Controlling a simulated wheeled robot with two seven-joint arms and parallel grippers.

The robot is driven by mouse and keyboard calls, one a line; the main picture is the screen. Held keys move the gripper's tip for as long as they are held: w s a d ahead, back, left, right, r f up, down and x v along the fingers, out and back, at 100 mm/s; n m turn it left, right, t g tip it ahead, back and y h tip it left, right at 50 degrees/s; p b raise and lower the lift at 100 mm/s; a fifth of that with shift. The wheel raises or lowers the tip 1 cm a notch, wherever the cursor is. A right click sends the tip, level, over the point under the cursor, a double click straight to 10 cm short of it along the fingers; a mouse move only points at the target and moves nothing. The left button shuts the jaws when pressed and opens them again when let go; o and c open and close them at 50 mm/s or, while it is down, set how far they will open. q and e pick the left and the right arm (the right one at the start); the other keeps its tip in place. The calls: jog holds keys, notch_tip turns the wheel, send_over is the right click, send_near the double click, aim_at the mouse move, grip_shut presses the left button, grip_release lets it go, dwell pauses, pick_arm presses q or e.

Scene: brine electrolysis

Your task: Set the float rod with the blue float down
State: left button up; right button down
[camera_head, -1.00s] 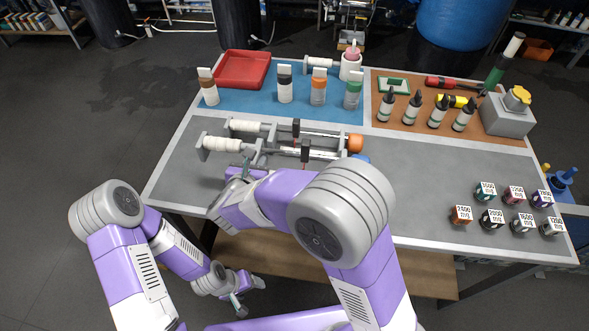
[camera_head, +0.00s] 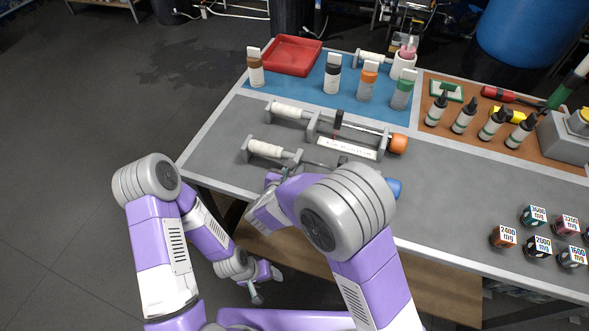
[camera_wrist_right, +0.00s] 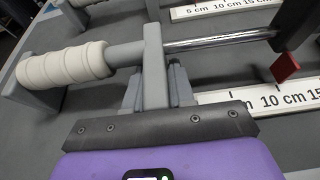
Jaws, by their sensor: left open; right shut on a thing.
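The float rod with the blue float lies along the grey front part of the table, in front of the rod with the orange float (camera_head: 398,144). Its cream grip (camera_head: 265,149) is at the left and its blue float (camera_head: 394,188) shows past my right arm, which hides much of the middle. My right gripper (camera_wrist_right: 155,92) is shut on the rod's grey upright, beside the cream grip (camera_wrist_right: 65,66). A red pointer (camera_wrist_right: 286,67) hangs from the metal rod. I cannot tell whether it touches the table. My left gripper (camera_head: 265,285) is open and empty, below the table's front edge.
A red tray (camera_head: 291,57) and several capped bottles stand on the blue mat (camera_head: 300,95). Dropper bottles stand on the brown mat (camera_head: 545,150). Several labelled weights (camera_head: 503,236) stand at the right.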

jog(key=c, duration=1.4)
grip_release()
jog(key=shift+f, duration=0.15)
jog(key=o, duration=0.4)
jog(key=shift+o, duration=0.2)
jog(key=shift+r, duration=0.2)
jog(key=p+v, duration=0.2)
jog(key=v, duration=1)
jog(key=shift+p, duration=0.4)
jog(key=shift+s, duration=0.1)
